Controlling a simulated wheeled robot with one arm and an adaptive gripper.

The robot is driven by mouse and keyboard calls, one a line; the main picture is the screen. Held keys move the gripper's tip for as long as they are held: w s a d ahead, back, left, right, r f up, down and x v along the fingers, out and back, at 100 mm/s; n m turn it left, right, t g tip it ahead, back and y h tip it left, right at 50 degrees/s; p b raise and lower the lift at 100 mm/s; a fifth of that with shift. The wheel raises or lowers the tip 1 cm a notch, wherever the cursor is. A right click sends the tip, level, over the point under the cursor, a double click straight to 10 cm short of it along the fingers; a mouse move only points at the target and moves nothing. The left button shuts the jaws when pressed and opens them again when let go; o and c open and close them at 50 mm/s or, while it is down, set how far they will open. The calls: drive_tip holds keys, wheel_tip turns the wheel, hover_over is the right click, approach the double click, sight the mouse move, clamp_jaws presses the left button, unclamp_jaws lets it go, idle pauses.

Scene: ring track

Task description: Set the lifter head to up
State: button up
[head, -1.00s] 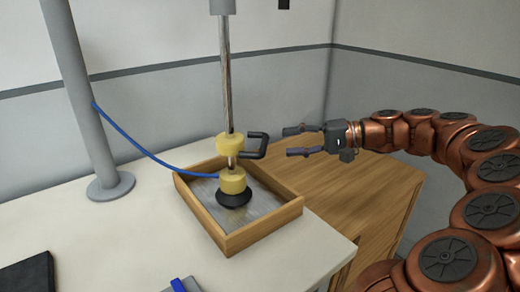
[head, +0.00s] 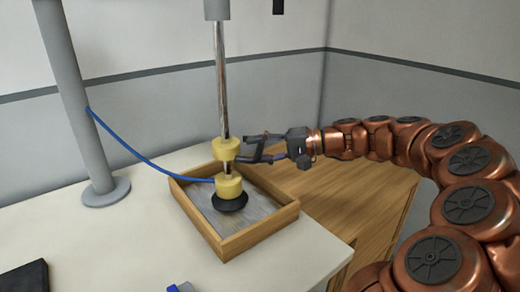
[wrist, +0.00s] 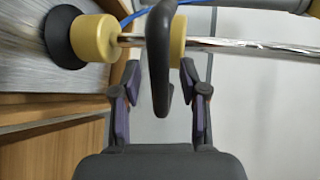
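The lifter head has a yellow lower block (head: 229,187) with a black suction cup (head: 230,202) and a yellow upper collar (head: 226,149) on a chrome rod. The cup is low, at the metal sheet in the wooden tray; contact cannot be told. A dark handle (wrist: 160,60) sticks out from the upper collar. My gripper (head: 246,147) is at the handle, to the right of the collar. In the wrist view, my gripper (wrist: 160,78) is open with one finger on each side of the handle and gaps showing. In the head view, the fingers partly hide the handle.
The wooden tray (head: 244,242) stands on a white table (head: 110,245) beside a wooden cabinet (head: 340,200). A grey post (head: 75,100) stands at the left, with a blue hose (head: 130,150) running to the lifter head. A dark object (head: 25,277) lies front left.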

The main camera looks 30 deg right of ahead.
clamp_jaws()
idle(0.4)
wheel_tip(320, 180, up, 19)
drive_tip(key=p, duration=0.8)
drive_tip(key=shift+f+p, duration=0.15)
drive_tip(key=shift+p, duration=0.2)
unclamp_jaws()
drive_tip(key=v, duration=1.2)
drive_tip(key=shift+w, duration=0.1)
